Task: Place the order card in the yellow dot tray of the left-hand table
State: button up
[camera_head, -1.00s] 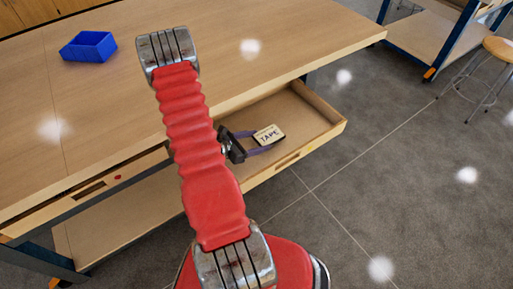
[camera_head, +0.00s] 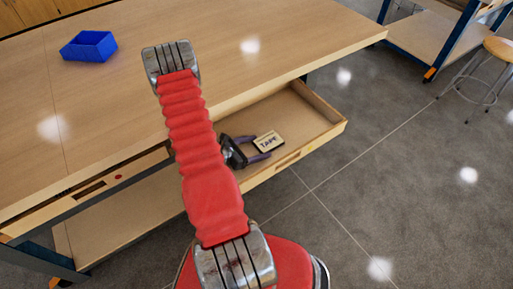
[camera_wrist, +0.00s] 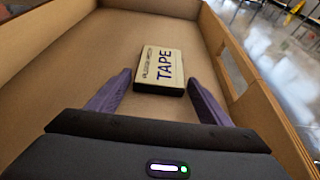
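The order card (camera_head: 268,141), a small cream block with a dark edge and the word "TAPE", lies in the open drawer (camera_head: 325,109) of the wooden table. It also shows in the wrist view (camera_wrist: 160,68), lying flat on the drawer floor. My gripper (camera_head: 266,145) is inside the drawer. Its two purple fingers (camera_wrist: 160,94) are open, one toward each side of the card's near end, with gaps to it. No yellow dot tray is in view.
A blue bin (camera_head: 88,46) stands on the wooden tabletop (camera_head: 300,35), which is otherwise mostly clear. The drawer walls rise around my gripper. A stool (camera_head: 497,50) and another table (camera_head: 420,38) stand at the upper right. Grey floor (camera_head: 400,180) is open at the right.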

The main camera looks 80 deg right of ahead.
jog(key=shift+o, duration=0.9)
jog(key=shift+r, duration=0.1)
jog(key=shift+w+r, duration=0.1)
jog(key=v, duration=1.1)
jog(key=shift+w+a+r, duration=0.15)
jog(key=shift+w+a, duration=0.05)
jog(key=shift+a, duration=0.15)
